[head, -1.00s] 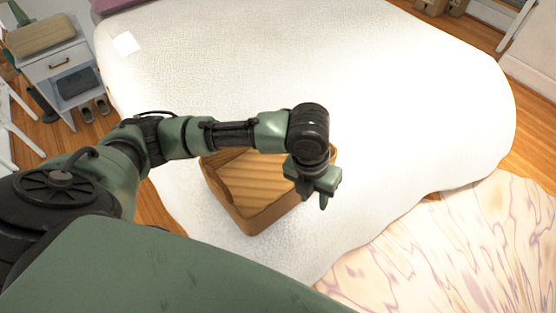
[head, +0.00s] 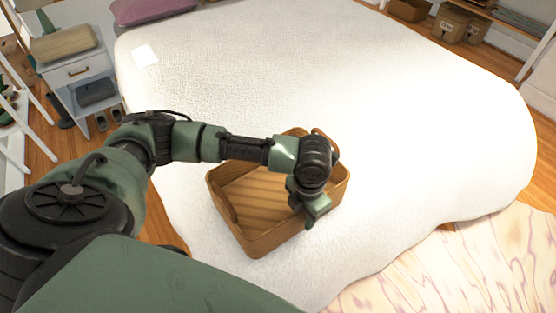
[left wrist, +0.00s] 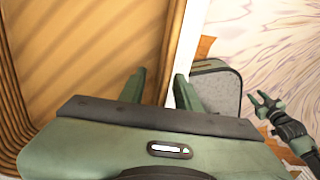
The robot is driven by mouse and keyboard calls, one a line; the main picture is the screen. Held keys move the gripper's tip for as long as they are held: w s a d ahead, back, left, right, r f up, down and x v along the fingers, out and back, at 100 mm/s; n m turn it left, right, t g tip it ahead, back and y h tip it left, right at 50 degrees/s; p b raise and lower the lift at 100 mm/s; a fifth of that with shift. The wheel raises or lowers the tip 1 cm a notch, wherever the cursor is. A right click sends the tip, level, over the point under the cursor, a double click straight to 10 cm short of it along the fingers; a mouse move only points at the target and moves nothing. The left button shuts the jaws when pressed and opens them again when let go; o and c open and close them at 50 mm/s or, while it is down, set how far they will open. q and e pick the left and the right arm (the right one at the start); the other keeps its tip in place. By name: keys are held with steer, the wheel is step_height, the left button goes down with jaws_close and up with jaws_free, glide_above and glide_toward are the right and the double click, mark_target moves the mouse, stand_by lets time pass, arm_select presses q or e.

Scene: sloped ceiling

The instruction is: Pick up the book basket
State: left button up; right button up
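The book basket (head: 262,240), a brown wooden-looking box with rounded corners, stands on the white bed (head: 420,110) near its front edge. Its inside looks empty where it shows; my left arm hides part of it. My left gripper (head: 308,218) is at the basket's right side. In the left wrist view the basket (left wrist: 85,50) fills the upper left, and the open fingers of my left gripper (left wrist: 160,85) point at its rim, one on each side of the wall. Gaps show beside the wall. My right gripper (left wrist: 265,105) shows at the right, fingers apart and empty, away from the basket.
A patterned pale rug (head: 480,265) lies on the floor right of the bed. A grey nightstand (head: 82,80) stands at the left. The bed beyond the basket is clear.

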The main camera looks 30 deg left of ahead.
arm_select(q)
steer(key=shift+f, duration=0.15)
jaws_close()
steer(key=shift+w, duration=0.1)
stand_by(1.3)
